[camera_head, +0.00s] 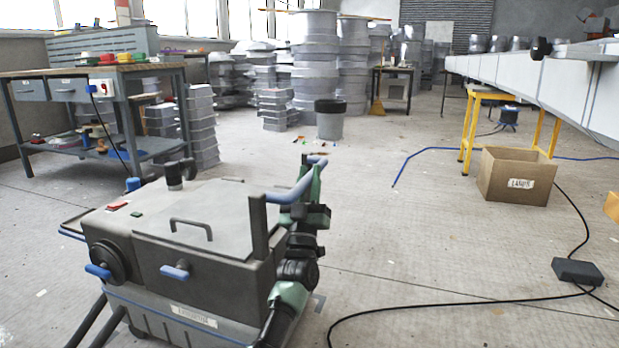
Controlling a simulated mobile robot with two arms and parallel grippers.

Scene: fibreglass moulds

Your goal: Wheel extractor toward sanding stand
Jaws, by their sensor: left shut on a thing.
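The extractor (200,250) is a grey box on the floor at the lower left, with a lid handle, side knobs and a label on its front. Its blue push handle (287,193) runs along the right end. My left gripper (312,172) is at that blue handle and is shut on it; the arm and the extractor's dark post partly hide the grip. I cannot tell for sure which thing is the sanding stand. My right gripper is not in view.
A cardboard box (516,178) stands by yellow trestle legs (468,135) under a long white mould (550,85). A black cable (440,305) and a dark block (577,271) lie on the right floor. A workbench (95,72) stands left. The middle floor is mostly clear.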

